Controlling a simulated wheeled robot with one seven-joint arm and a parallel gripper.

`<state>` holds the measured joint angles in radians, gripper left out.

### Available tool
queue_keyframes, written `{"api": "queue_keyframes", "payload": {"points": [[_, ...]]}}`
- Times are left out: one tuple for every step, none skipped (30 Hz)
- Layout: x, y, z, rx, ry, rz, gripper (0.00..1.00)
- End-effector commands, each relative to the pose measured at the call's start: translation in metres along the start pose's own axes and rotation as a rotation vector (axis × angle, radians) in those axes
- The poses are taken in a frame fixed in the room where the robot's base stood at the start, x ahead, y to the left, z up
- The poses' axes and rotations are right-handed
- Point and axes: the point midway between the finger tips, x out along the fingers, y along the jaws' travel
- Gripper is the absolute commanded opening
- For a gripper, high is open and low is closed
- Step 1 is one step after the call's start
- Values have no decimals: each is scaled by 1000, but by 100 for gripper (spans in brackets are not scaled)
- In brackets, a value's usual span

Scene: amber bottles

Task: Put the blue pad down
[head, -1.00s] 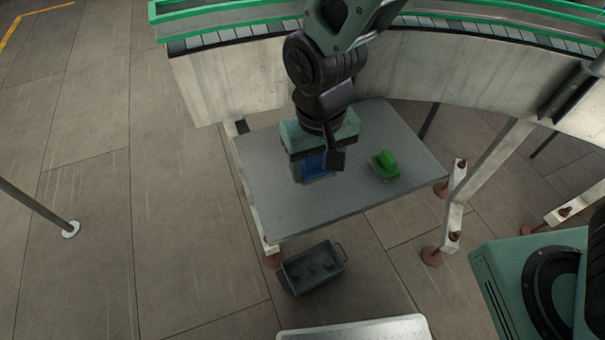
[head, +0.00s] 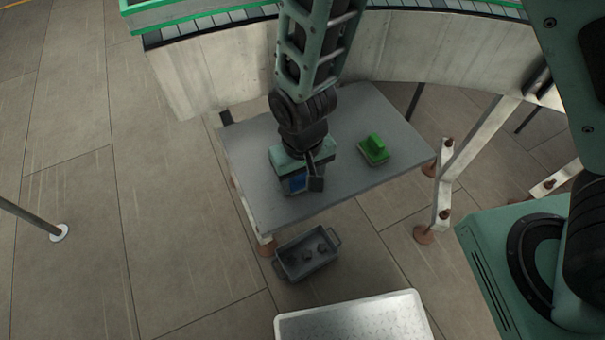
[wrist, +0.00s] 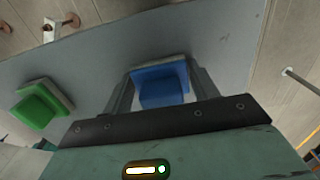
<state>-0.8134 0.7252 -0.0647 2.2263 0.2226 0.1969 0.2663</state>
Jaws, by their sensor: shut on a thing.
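The blue pad (wrist: 162,86), a blue block on a pale base, is between the two fingers of my gripper (wrist: 158,92) in the wrist view. My gripper is shut on it. In the head view, my gripper (head: 303,186) is low over the front part of the grey table (head: 262,150), and a bit of the blue pad (head: 297,183) shows beneath my wrist. Whether the pad touches the table top cannot be told, as my gripper hides most of it.
A green pad (head: 374,150) sits on the table to the right of my gripper; it also shows at left in the wrist view (wrist: 42,106). A grey bin (head: 307,262) with small dark items stands on the floor in front. The table's left part is clear.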

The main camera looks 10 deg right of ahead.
Motion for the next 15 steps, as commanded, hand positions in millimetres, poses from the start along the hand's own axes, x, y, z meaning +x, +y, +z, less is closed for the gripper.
{"api": "queue_keyframes", "payload": {"points": [[0, 0, 0, 0, 1, 0, 34], [0, 0, 0, 0, 0, 0, 34], [0, 0, 0, 0, 1, 0, 34], [0, 0, 0, 0, 0, 0, 34], [1, 0, 0, 0, 0, 0, 34], [2, 0, 0, 0, 0, 0, 34], [3, 0, 0, 0, 0, 0, 34], [3, 0, 0, 0, 0, 0, 62], [3, 0, 0, 0, 1, 0, 73], [3, 0, 0, 0, 1, 0, 81], [3, 0, 0, 0, 0, 0, 81], [3, 0, 0, 0, 0, 0, 81], [3, 0, 0, 0, 0, 0, 81], [3, 0, 0, 0, 0, 0, 81], [3, 0, 0, 0, 0, 0, 81]]}}
